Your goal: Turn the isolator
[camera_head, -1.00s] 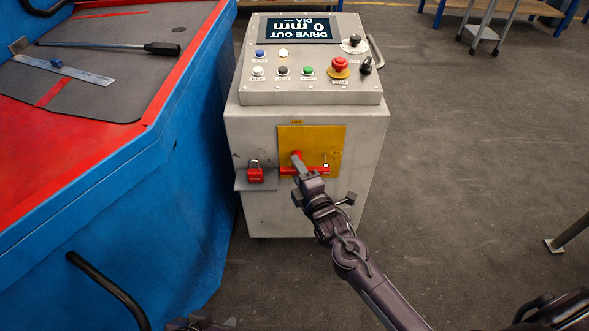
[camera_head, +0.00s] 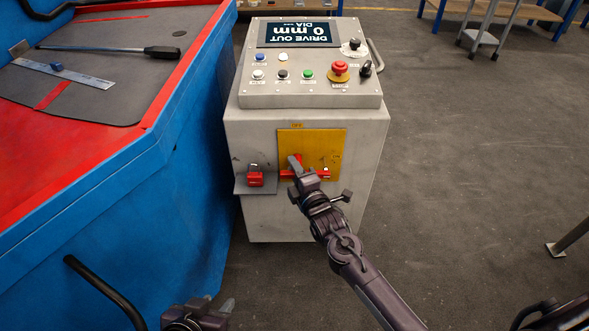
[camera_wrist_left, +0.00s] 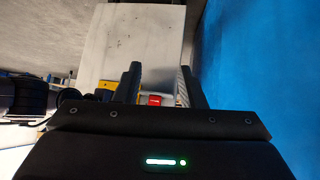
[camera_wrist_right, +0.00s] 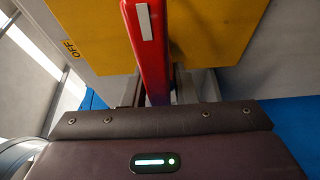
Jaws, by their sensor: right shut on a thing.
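The isolator has a yellow plate (camera_head: 332,145) on the front of a grey cabinet, with a red handle (camera_head: 318,174) lying about level across its lower part. My left gripper (camera_head: 218,308) is low at the front, away from the isolator. Its fingers stand apart and empty in the left wrist view (camera_wrist_left: 161,85).
A red padlock (camera_head: 255,180) is at a grey bracket left of the plate. A sloping control panel (camera_head: 310,98) with buttons and a display tops the cabinet. A blue machine (camera_head: 185,170) stands close on the left. The floor on the right (camera_head: 470,150) is largely clear.

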